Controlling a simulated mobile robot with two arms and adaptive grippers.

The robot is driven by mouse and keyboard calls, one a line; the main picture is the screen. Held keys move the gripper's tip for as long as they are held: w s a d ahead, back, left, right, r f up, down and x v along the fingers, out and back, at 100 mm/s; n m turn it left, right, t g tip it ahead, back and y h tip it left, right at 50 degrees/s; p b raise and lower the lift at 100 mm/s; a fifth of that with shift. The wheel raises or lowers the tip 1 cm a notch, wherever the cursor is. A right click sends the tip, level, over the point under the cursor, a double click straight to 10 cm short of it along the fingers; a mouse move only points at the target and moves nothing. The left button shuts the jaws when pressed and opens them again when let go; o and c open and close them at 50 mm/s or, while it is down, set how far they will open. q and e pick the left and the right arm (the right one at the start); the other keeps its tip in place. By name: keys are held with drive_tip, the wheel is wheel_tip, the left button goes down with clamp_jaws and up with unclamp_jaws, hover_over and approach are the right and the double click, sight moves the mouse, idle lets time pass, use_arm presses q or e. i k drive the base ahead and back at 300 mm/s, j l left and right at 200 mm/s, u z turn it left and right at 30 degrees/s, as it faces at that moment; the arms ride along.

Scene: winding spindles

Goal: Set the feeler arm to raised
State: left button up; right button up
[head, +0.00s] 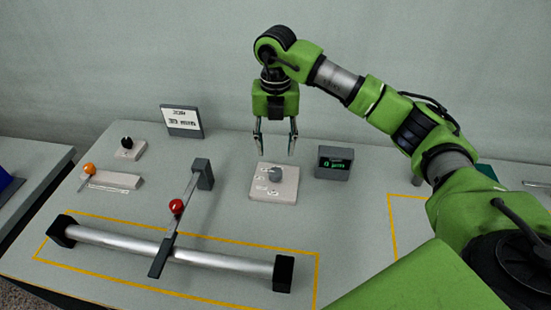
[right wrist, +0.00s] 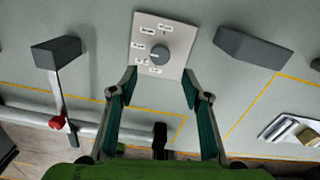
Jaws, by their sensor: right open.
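The feeler arm (head: 183,200) is a grey bar with a red ball knob (head: 176,206). It runs from a dark post (head: 202,173) down to a dark pad (head: 161,257) lying across a silver roller (head: 118,242); I cannot tell whether the pad touches it. In the right wrist view the arm (right wrist: 57,97) and red knob (right wrist: 57,123) show at the left. My right gripper (head: 275,150) is open and empty, pointing down above a grey dial (head: 275,174) on a white plate, right of the feeler arm. My left gripper is not in view.
A small green-lit display (head: 335,163) stands right of the dial. At the left are an orange-knobbed lever (head: 89,169), a black knob (head: 127,142) and a sign (head: 182,121). Yellow lines (head: 90,272) frame the roller. The table between dial and feeler arm is clear.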

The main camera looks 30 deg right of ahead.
sight(178, 207)
drive_tip(key=k+j, duration=1.2)
drive_tip(key=j, duration=0.15)
